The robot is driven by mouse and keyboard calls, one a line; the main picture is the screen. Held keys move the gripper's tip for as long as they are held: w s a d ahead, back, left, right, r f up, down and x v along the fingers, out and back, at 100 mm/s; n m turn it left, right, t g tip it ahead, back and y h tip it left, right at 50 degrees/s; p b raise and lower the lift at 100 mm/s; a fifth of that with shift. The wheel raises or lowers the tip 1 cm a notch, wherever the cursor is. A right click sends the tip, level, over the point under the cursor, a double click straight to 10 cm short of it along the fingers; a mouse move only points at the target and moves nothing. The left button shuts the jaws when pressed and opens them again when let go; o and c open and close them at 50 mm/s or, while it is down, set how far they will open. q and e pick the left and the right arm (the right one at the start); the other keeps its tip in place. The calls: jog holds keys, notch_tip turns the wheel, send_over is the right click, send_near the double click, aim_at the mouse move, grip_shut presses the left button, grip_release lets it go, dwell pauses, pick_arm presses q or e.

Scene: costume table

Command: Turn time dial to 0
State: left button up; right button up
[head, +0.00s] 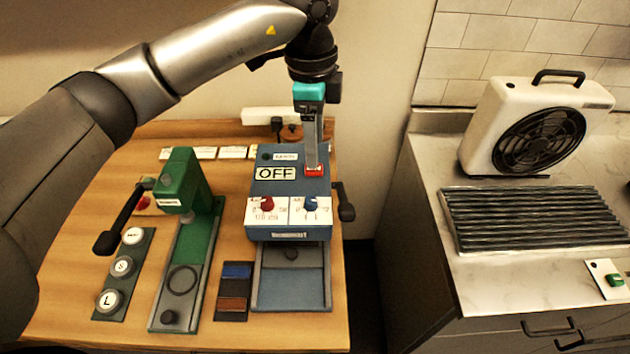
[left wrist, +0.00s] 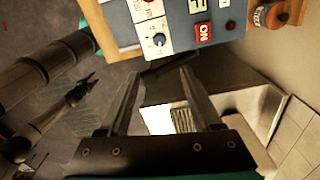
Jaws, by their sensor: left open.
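The blue machine (head: 290,185) stands on the wooden table with an OFF display. Its front panel has two dials on white scales: a red dial (head: 267,203) at left and a blue dial (head: 311,204) at right. Their lettering is too small to tell which is the time dial. My left gripper (head: 313,168) is open and empty, above the machine's right side by the red button. In the left wrist view the blue dial (left wrist: 158,40) lies beyond the open fingers (left wrist: 160,78), apart from them. The red dial (left wrist: 150,2) is cut by the top edge.
A green press (head: 190,220) with a black lever stands left of the machine. A strip with round buttons (head: 124,268) and a dark swatch card (head: 233,290) lie nearby. A side lever (head: 343,203) sticks out right of the machine. A fan (head: 535,125) stands on the right counter.

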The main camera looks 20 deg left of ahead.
pick_arm(q)
jog(key=p, duration=0.1)
send_near(310, 200)
jog(key=f, duration=0.5)
jog(key=f+p, duration=0.1)
jog(key=f, duration=0.2)
jog(key=shift+d+f, duration=0.25)
jog(key=shift+f, duration=0.1)
pick_arm(e)
jog(key=shift+s+r, duration=0.25)
jog(key=shift+r, duration=0.3)
jog(key=shift+s+r, duration=0.25)
jog(key=shift+r, duration=0.25)
pick_arm(q)
grip_shut()
